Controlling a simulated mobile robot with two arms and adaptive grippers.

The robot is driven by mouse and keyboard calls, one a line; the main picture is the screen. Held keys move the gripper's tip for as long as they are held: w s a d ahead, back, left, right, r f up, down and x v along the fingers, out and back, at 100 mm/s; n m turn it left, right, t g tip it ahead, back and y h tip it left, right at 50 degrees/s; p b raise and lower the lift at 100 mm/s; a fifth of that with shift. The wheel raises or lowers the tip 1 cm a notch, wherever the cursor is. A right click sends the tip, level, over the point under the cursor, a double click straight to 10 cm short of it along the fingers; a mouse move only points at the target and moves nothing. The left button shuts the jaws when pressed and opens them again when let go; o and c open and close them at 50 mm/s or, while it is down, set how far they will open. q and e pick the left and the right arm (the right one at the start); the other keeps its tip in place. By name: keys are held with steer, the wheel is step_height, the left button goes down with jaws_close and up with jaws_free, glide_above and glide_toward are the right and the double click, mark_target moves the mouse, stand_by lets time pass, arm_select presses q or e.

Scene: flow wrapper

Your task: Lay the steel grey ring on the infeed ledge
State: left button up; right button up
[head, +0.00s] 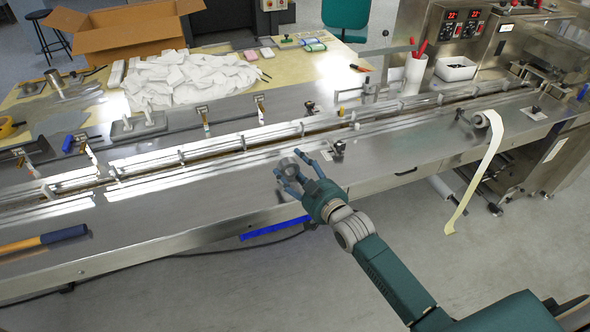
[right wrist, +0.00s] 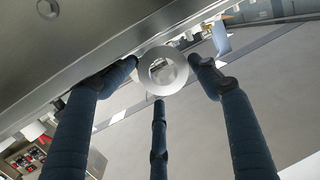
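The steel grey ring (head: 287,167) is between the fingertips of my right gripper (head: 293,174), over the front part of the steel infeed ledge (head: 190,208). In the right wrist view the ring (right wrist: 146,72) faces the camera, with its hole visible. Two blue fingers reach its sides and a third finger is below it; the right gripper (right wrist: 160,78) looks shut on it. The ledge (right wrist: 70,50) also shows at upper left there. A gap between ring and ledge is hard to judge. My left gripper is not in view.
A guide rail channel (head: 215,160) runs along the ledge behind the gripper. A blue-and-yellow handled tool (head: 45,240) lies at the left. A roll with a hanging paper strip (head: 486,150) is at the right. Bare steel lies left of the gripper.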

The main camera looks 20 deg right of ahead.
steer(key=shift+s+f, duration=0.25)
steer(key=shift+f, duration=0.55)
steer(key=shift+s, duration=0.45)
steer(key=r+v, duration=0.1)
steer(key=v, duration=1)
steer(key=shift+r, duration=0.3)
steer(key=shift+w+d, duration=0.1)
steer(key=shift+w, duration=0.1)
